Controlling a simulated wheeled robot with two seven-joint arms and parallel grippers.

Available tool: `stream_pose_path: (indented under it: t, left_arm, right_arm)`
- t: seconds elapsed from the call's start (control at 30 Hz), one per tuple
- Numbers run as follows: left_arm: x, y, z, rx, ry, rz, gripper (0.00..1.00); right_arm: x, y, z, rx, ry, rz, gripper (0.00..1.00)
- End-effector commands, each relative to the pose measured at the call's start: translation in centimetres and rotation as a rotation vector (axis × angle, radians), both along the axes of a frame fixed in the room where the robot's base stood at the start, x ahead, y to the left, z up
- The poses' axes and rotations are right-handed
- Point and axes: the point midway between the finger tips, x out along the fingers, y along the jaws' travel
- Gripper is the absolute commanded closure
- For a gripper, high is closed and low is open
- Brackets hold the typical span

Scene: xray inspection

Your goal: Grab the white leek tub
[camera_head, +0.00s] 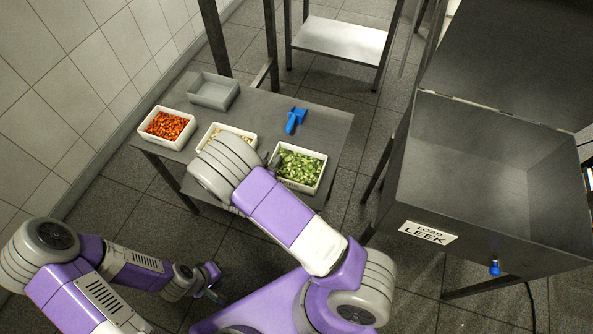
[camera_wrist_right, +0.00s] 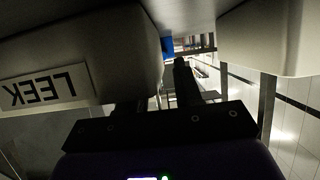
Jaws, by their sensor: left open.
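The white leek tub (camera_head: 298,184), filled with chopped green pieces, stands at the right front of the grey table. In the right wrist view its LEEK label appears upside down on the tub (camera_wrist_right: 110,45) at left. My right gripper (camera_head: 272,160) is at the leek tub's left edge, largely hidden by my arm. In the wrist view its fingers (camera_wrist_right: 160,85) are spread; one passes out of sight behind the leek tub, the other shows in the gap beside it. My left gripper (camera_head: 212,283) is open and empty, low in front of the table.
A tub of pale pieces (camera_head: 216,130) stands close left of my right gripper, partly hidden by my arm. A tub of orange pieces (camera_head: 168,127), an empty grey tray (camera_head: 213,91) and a blue object (camera_head: 295,120) share the table. A metal bin labelled LOAD LEEK (camera_head: 428,232) stands right.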

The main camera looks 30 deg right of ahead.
Motion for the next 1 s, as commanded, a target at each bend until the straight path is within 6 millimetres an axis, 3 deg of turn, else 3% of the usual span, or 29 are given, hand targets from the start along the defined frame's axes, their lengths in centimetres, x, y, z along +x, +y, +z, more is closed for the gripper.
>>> stream_pose_path:
  t: [0.2,0.43,0.87,1.0]
  left_arm:
    - [0.0,0.0,0.0,0.0,0.0,0.0,0.57]
    - [0.0,0.0,0.0,0.0,0.0,0.0,0.57]
    - [0.0,0.0,0.0,0.0,0.0,0.0,0.57]
    - [0.0,0.0,0.6,0.0,0.0,0.0,0.57]
  right_arm:
    - [0.2,-0.1,-0.1,0.0,0.001,0.001,0.66]
    - [0.2,-0.1,-0.1,0.0,0.001,0.001,1.0]
    - [0.2,-0.1,0.1,-0.001,-0.001,0.001,1.0]
    - [0.2,-0.1,1.6,0.0,-0.002,0.001,1.0]
